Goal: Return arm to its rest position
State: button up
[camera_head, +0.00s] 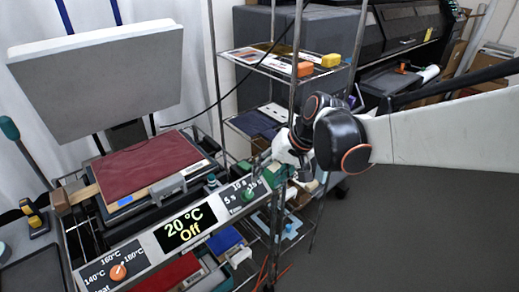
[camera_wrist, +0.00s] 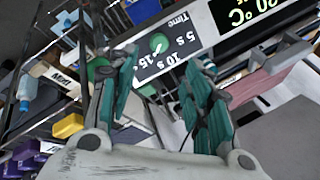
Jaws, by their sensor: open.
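My gripper (camera_wrist: 165,72) shows in the wrist view with its two green-padded fingers spread apart and nothing held between them. Past the fingers is the heat press control panel (camera_wrist: 180,45), with a green time dial (camera_wrist: 158,43) between them. In the head view my arm reaches in from the right, with the wrist bent down beside the right end of the panel (camera_head: 148,254). The fingers are partly hidden there by the wrist and rack. The press display (camera_head: 185,227) reads 20 °C Off. The grey upper platen (camera_head: 100,80) is raised above a dark red sheet (camera_head: 150,163).
A wire rack (camera_head: 295,78) with an orange block (camera_head: 305,69) and a yellow block (camera_head: 331,60) stands close behind my wrist. A large black printer (camera_head: 405,35) is at the back right. The grey floor (camera_head: 420,230) at the lower right is clear.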

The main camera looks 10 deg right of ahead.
jog(key=s+d+r+t+h, duration=0.2)
jog(key=s+d, duration=0.3)
jog(key=s, duration=0.3)
jog(key=s+d+r+t+h, duration=0.1)
jog(key=s+d+r+h, duration=0.1)
jog(key=s+d, duration=0.4)
jog(key=s, duration=0.3)
jog(key=shift+s+d+n+t+h, duration=0.2)
jog(key=shift+s+n+t+h, duration=0.1)
jog(key=shift+n+t+h, duration=0.1)
jog(key=shift+r, duration=0.1)
